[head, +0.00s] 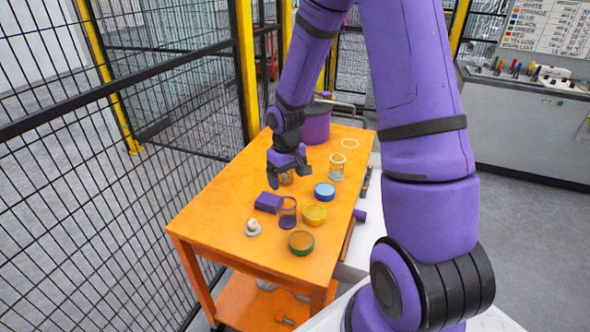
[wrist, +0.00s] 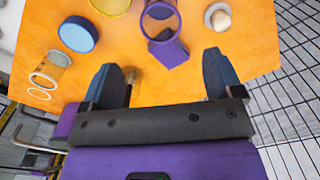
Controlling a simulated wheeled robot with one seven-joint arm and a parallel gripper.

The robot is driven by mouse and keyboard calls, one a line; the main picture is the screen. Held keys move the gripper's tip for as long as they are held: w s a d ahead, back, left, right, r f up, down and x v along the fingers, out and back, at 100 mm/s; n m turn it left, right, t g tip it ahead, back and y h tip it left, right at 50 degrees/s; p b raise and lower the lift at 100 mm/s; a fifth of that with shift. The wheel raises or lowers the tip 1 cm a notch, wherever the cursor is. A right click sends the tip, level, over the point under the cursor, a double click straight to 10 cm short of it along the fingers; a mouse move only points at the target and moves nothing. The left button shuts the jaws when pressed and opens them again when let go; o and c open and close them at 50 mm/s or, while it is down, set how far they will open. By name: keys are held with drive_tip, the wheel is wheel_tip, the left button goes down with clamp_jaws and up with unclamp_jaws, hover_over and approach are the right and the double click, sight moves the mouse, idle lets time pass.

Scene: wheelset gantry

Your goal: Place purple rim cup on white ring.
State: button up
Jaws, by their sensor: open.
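The purple rim cup (head: 287,214) is clear with a purple rim and stands on the orange table, beside a purple block. In the wrist view the purple rim cup (wrist: 160,17) is at the top centre, beyond my fingers. The white ring (head: 349,148) lies flat toward the table's far right. It seems to show at the lower left of the wrist view (wrist: 38,96).
A white-rimmed clear cup (head: 337,168) stands just in front of the ring. Blue (head: 324,192), yellow (head: 314,216) and green (head: 301,243) round items, the purple block (head: 267,202) and a small white object (head: 252,228) crowd the near half. A purple pot (head: 317,126) stands at the back.

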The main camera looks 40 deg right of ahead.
drive_tip(key=s+a+r+t+h, duration=0.15)
drive_tip(key=s+r, duration=0.25)
drive_tip(key=r, duration=0.6)
drive_tip(key=s+a+r+t, duration=0.15)
drive_tip(key=s+r, duration=0.25)
drive_tip(key=r, duration=0.6)
drive_tip(key=s+a+r+t, duration=0.1)
drive_tip(key=s+a+r, duration=0.1)
drive_tip(key=s+r, duration=0.3)
drive_tip(key=s+a+r+t+y, duration=0.1)
drive_tip(key=s+r, duration=0.4)
drive_tip(key=s, duration=0.5)
drive_tip(key=shift+s+a+r+m, duration=0.15)
drive_tip(key=shift+s+a+m, duration=0.05)
drive_tip(key=shift+a+m, duration=0.2)
drive_tip(key=shift+o, duration=0.4)
drive_tip(key=shift+s+y, duration=0.25)
drive_tip(key=shift+s, duration=0.05)
